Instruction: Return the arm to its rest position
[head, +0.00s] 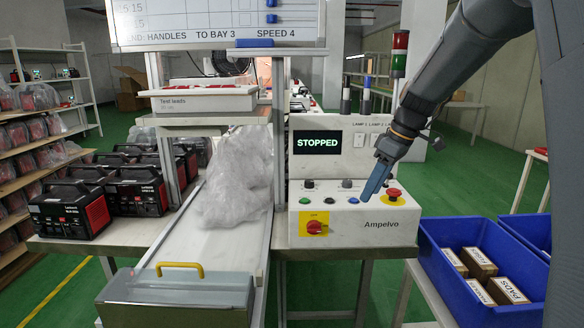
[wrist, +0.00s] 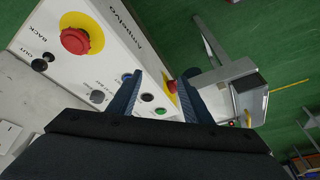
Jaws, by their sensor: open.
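My arm reaches in from the upper right of the head view. My gripper (head: 374,184) points down over the white Ampelvo control box (head: 352,234), just left of the red emergency stop (head: 393,195). In the wrist view my gripper (wrist: 160,97) has its two blue fingers apart with nothing held between them. The green button (wrist: 160,111) and a black button (wrist: 147,98) show in the gap between the fingers. The emergency stop (wrist: 75,40) on its yellow ring is left of the fingers. I cannot tell whether a fingertip touches the panel.
A screen (head: 322,142) behind the panel reads STOPPED. A signal tower (head: 399,54) stands close left of my arm. A blue crate (head: 446,284) with small boxes is at right. A bagged item (head: 235,180) lies on the conveyor (head: 215,246), left of the panel.

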